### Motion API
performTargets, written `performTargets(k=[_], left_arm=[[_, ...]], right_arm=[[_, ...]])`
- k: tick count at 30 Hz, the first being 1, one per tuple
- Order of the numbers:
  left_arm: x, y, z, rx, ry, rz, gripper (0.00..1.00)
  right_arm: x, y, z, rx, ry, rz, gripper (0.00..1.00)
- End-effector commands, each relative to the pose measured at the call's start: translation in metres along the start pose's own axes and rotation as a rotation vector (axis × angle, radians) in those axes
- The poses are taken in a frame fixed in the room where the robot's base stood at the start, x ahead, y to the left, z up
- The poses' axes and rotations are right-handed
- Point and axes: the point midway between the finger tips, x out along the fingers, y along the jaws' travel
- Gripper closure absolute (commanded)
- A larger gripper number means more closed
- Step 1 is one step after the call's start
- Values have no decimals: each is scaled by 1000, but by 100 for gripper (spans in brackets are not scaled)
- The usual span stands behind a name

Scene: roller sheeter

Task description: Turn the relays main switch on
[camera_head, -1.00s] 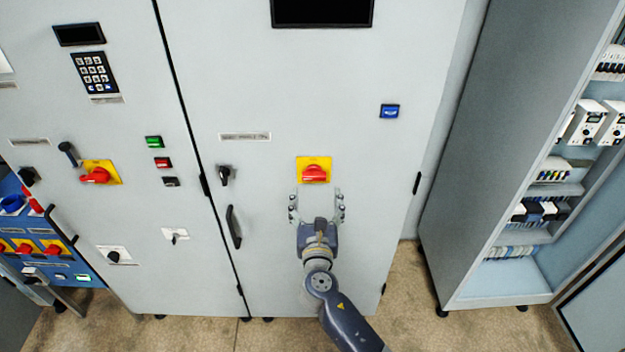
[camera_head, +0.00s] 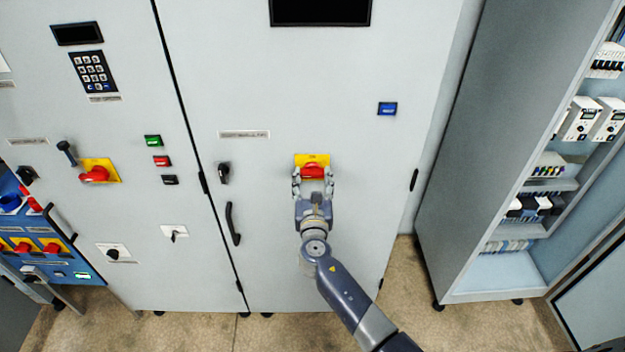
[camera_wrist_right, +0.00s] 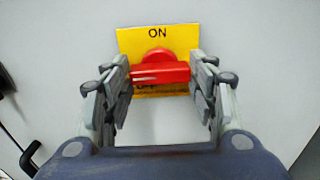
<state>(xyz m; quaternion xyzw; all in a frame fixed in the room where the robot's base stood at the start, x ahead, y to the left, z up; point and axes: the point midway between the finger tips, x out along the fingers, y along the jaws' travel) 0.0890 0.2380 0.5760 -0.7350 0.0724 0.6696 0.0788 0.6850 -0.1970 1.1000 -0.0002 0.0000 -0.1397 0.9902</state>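A red rotary switch (camera_head: 312,171) on a yellow plate (camera_head: 312,158) sits on the middle grey cabinet door. In the right wrist view the red handle (camera_wrist_right: 160,73) lies horizontal, with "ON" at the top of the yellow plate (camera_wrist_right: 128,42) and lettering below the handle partly covered. My right gripper (camera_head: 312,182) is at the switch from below. In the right wrist view its fingers (camera_wrist_right: 162,85) stand apart on either side of the handle, close to its ends. I cannot tell if they touch it. My left gripper is not in view.
A black door handle (camera_head: 232,224) and a small black knob (camera_head: 223,172) are left of the switch. A second red switch (camera_head: 94,174) is on the left cabinet. An open cabinet (camera_head: 500,215) with electrical modules stands at the right.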

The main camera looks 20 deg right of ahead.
Motion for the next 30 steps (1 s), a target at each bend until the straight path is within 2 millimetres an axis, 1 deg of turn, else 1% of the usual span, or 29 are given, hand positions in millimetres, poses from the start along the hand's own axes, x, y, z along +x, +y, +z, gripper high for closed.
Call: performTargets(k=[8,14,20,30], left_arm=[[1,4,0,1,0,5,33],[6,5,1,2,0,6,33],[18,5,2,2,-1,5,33],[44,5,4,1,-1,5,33]], right_arm=[[0,0,0,6,0,1,71],[0,0,-2,59,-1,1,71],[0,0,-3,186,-1,1,71],[0,0,-3,501,-2,1,71]])
